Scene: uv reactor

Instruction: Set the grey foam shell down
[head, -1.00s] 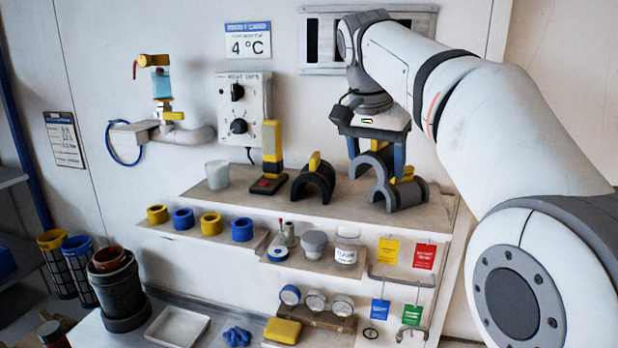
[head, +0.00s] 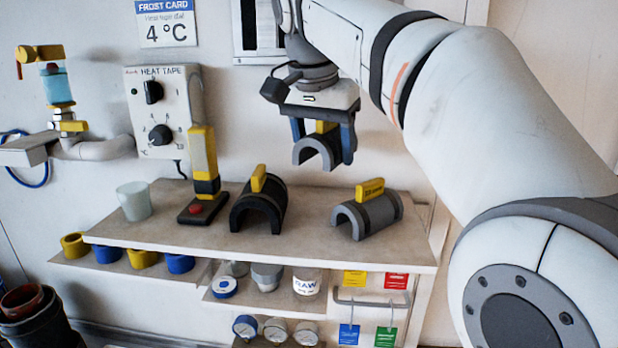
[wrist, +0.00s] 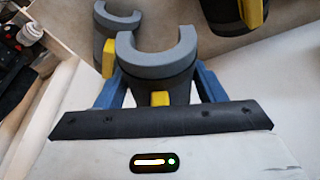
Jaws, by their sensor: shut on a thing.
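A grey foam shell (head: 312,150), an arch with a yellow tab on top, hangs in the air above the shelf (head: 300,215), open side down. My gripper (head: 322,138) is shut on it, with one blue finger on each side. In the wrist view the shell (wrist: 155,52) sits between the fingers, its grey arched end showing and its yellow tab towards the palm. A gap shows between the held shell and the shelf top.
A black shell (head: 258,205) stands on the shelf to the left, and another grey shell (head: 370,215) to the right. Bare shelf lies between them. A yellow-black post with a red button (head: 202,180) and a pale cup (head: 134,202) stand farther left.

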